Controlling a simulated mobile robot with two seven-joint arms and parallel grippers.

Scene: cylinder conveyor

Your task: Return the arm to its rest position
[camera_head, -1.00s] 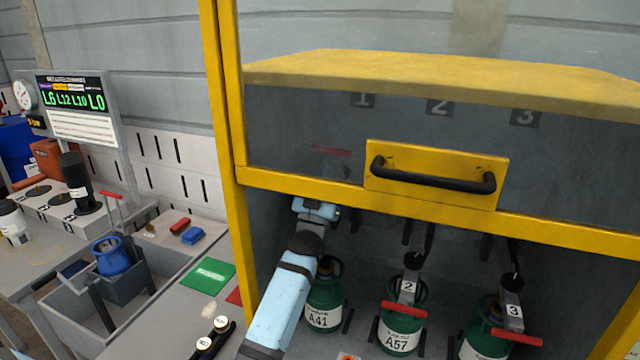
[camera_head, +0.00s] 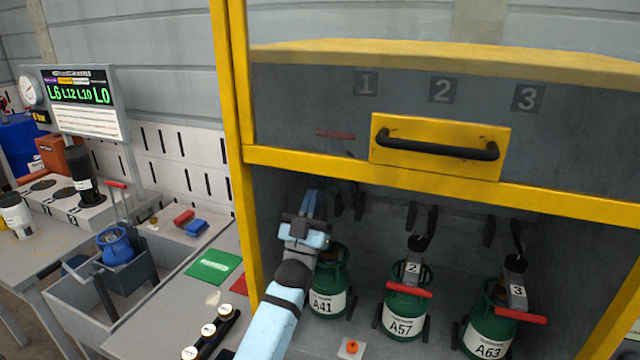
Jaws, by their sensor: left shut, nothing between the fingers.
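My left arm (camera_head: 268,325) comes up from the bottom of the head view and reaches into the yellow-framed cabinet, under its raised front. My left gripper (camera_head: 312,204) is shut and empty, above and slightly left of the green cylinder A41 (camera_head: 328,303). The arm overlaps the left edge of A41 in the picture; I cannot tell whether they touch. My right gripper is not in view.
Green cylinders A57 (camera_head: 404,325) and A63 (camera_head: 490,346) stand to the right. The yellow lower rail (camera_head: 350,170) with its black handle (camera_head: 437,149) crosses above my arm. The yellow post (camera_head: 235,200) is to the left. A blue cylinder (camera_head: 115,247) sits in a grey bin farther left.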

